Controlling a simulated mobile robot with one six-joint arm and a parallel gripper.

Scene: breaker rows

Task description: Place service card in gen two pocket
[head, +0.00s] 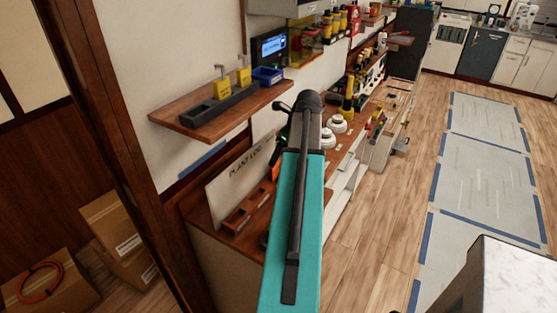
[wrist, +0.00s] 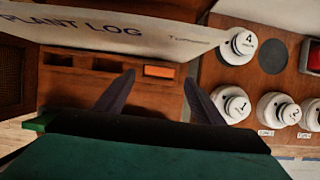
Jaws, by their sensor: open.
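An orange card-like piece (wrist: 158,71) sits in the rightmost slot of a wooden slotted holder (wrist: 85,88) in the wrist view; it may be the service card. Two slots to its left look dark and empty. I can read no pocket label on them, so I cannot tell which is gen two. My gripper (wrist: 159,77) is open, its two dark fingertips spread on either side of the orange piece and apart from it. In the head view the holder (head: 246,210) lies on the counter left of my arm, which hides my fingertips.
A white "PLANT LOG" board (wrist: 110,28) stands behind the holder. White numbered knobs (wrist: 232,106) on a wooden panel are close to the right finger. A wall shelf (head: 215,115) with yellow pieces overhangs the counter's left.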

